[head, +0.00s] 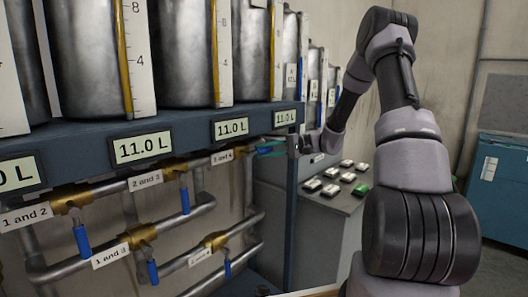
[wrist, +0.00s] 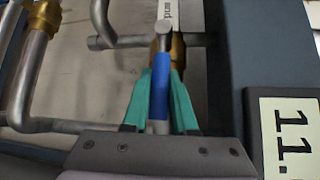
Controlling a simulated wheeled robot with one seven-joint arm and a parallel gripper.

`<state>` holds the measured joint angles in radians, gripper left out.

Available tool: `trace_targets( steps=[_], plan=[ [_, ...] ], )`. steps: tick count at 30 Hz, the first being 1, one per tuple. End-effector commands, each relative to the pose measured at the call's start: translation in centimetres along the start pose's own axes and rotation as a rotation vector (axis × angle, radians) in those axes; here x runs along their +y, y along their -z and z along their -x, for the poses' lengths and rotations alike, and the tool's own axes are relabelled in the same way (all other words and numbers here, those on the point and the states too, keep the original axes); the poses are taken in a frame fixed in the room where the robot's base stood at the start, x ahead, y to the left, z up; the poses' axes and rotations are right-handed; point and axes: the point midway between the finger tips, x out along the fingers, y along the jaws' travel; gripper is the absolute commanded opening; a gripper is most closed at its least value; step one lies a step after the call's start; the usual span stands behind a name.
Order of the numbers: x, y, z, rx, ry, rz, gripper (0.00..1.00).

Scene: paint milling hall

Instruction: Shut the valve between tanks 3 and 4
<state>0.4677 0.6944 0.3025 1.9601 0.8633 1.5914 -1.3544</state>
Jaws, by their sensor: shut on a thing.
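The brass valve (head: 240,153) labelled "3 and 4" (head: 222,156) sits on the upper pipe under the tank shelf. Its brass body also shows in the wrist view (wrist: 176,48). My gripper (head: 268,149) is at this valve, just right of the label. In the wrist view its teal fingers (wrist: 160,85) are shut around the blue lever (wrist: 160,88). The lever runs up the picture to a metal pivot over the brass body, roughly in line with it. In the head view the fingers mostly hide this lever.
Valves "1 and 2" (head: 71,198), "2 and 3" (head: 174,168), "1 and 3" (head: 142,236) and a lower one (head: 215,241) have blue levers hanging down. A grey button console (head: 335,200) stands to the right. The blue shelf edge (head: 180,137) runs close above the gripper.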

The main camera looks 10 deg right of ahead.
Motion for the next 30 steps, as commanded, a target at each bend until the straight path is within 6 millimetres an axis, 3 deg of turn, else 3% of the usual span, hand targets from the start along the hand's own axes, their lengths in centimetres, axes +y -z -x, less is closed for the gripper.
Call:
trace_targets(
  steps=[11,30],
  plan=[
    [0.9,0.1,0.0,-0.019,0.07,-0.074,0.0],
    [4.6,-0.5,-1.6,-0.129,0.467,-0.473,0.0]
  ],
)
